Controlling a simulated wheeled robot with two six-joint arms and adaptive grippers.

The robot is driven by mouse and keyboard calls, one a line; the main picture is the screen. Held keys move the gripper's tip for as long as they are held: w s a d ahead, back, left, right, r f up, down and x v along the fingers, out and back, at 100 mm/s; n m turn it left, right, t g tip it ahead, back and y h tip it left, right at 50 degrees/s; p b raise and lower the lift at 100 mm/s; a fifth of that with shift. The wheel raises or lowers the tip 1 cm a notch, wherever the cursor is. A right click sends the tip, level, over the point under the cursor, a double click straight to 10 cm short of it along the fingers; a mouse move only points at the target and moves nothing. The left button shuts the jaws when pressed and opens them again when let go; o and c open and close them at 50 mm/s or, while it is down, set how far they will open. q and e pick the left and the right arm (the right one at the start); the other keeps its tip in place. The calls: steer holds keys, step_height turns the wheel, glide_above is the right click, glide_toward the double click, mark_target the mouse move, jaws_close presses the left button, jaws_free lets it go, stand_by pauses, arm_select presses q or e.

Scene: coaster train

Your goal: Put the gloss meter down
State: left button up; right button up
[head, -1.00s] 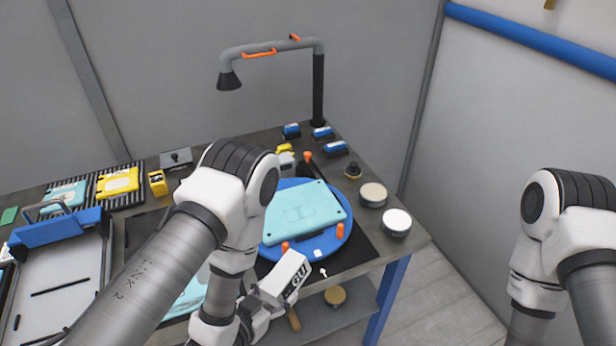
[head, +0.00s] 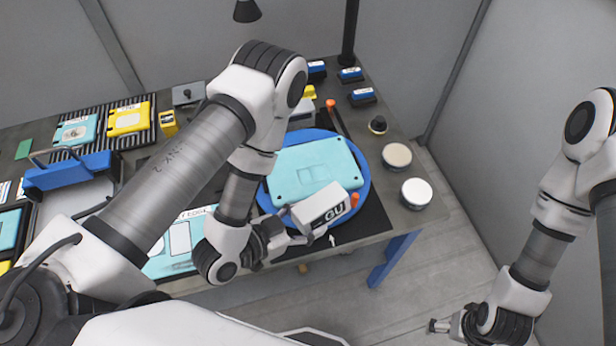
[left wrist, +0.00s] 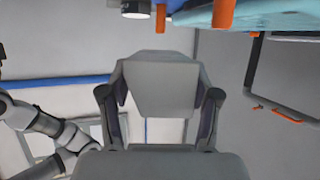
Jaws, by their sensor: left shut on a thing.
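The gloss meter, a pale grey box marked "GU" (head: 322,204), is held in my left gripper (head: 298,226). In the head view it overlaps the front edge of the blue round turntable (head: 361,185); I cannot tell its height above it. In the left wrist view the meter (left wrist: 160,85) sits between both fingers of the left gripper (left wrist: 160,100). A teal panel (head: 305,170) lies on the turntable. My right gripper (head: 440,326) is low at the right, off the table; its jaws are too small to judge.
An orange peg (head: 354,200) stands by the meter. A dark mat (head: 372,222) with a white arrow lies at the table's front edge. Two round tins (head: 397,155) (head: 416,193) stand at the right. A lamp head (head: 246,11) hangs above the back.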

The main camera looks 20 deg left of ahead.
mark_target(302, 182)
arm_select(q)
steer(key=w+b, duration=0.1)
steer(key=w+a+b, duration=0.1)
steer(key=w, duration=0.1)
steer(key=w+f+b, duration=0.1)
steer(key=shift+w+a, duration=0.25)
steer(key=shift+a, duration=0.05)
steer(key=w, duration=0.1)
steer(key=w+a, duration=0.1)
steer(key=w+a+p, duration=0.1)
steer(key=w, duration=0.1)
steer(key=shift+a+r, duration=0.1)
steer(key=shift+r, duration=0.2)
steer(key=w, duration=0.1)
steer(key=w+a, duration=0.1)
steer(key=w, duration=0.1)
steer(key=shift+w+a+f, duration=0.15)
steer(key=shift+w+f, duration=0.2)
steer(key=shift+w+a+f, duration=0.15)
steer(key=shift+w+f, duration=0.2)
steer(key=shift+w, duration=0.2)
steer(key=f, duration=0.1)
steer(key=f+b, duration=0.2)
steer(key=shift+s, duration=0.25)
steer(key=shift+r, duration=0.2)
steer(key=shift+f, duration=0.1)
arm_select(e)
step_height(302, 182, down, 6)
